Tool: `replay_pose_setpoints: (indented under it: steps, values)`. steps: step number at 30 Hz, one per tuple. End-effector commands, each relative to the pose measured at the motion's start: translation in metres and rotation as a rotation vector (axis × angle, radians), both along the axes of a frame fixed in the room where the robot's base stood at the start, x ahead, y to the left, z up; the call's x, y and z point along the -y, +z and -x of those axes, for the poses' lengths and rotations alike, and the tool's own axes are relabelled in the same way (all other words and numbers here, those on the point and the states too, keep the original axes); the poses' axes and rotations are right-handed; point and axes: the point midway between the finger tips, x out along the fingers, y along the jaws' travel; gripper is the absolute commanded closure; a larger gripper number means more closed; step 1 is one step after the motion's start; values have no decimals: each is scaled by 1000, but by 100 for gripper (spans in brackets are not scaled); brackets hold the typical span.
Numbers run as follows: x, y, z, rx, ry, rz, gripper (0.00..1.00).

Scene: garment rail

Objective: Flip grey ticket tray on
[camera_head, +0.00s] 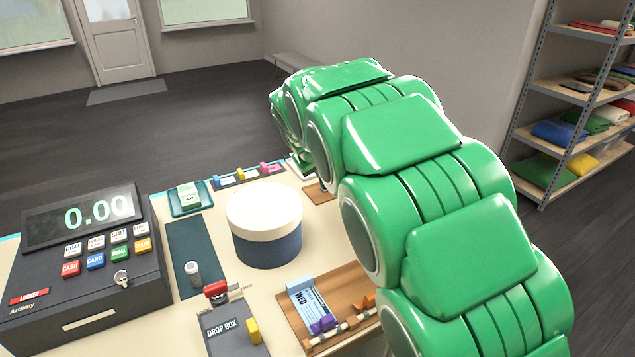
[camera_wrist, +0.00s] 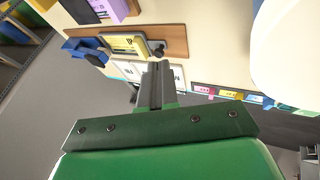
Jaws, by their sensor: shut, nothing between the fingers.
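My gripper (camera_wrist: 159,68) is shut and empty in the wrist view. Its tips reach over pale panels (camera_wrist: 179,73) with dark marks and grey edging, partly hidden by the fingers. Just beyond the tips is a wooden board (camera_wrist: 175,40) carrying a yellow ticket holder (camera_wrist: 122,44) and a dark grey knob-like piece (camera_wrist: 157,48). I cannot tell for sure which of these is the grey ticket tray, or whether the fingers touch anything. In the head view my green arm reaches away over the counter's right side and hides the gripper.
A round blue box with a cream lid (camera_head: 265,234) stands mid-counter, left of my arm. A wooden ticket board (camera_head: 346,320), a grey drop box (camera_head: 222,325) and a cash register (camera_head: 82,262) are nearer. A strip of coloured clips (camera_head: 245,176) lies at the far edge.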

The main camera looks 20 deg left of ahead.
Motion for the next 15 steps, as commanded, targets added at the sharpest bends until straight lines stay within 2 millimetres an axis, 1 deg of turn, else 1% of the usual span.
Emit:
replay_pose_setpoints:
  steps: [1, 3, 6, 9, 13, 15]
  values:
    - [-15, -7, -2, 5, 23, 2, 100]
    - [-32, -11, -4, 16, 48, 0, 100]
    - [-48, -12, -6, 29, 70, -5, 100]
    - [-54, -14, -8, 35, 80, -8, 100]
    - [-55, -20, -11, 34, 81, -8, 100]
    - [-55, -26, -15, 33, 81, -7, 100]
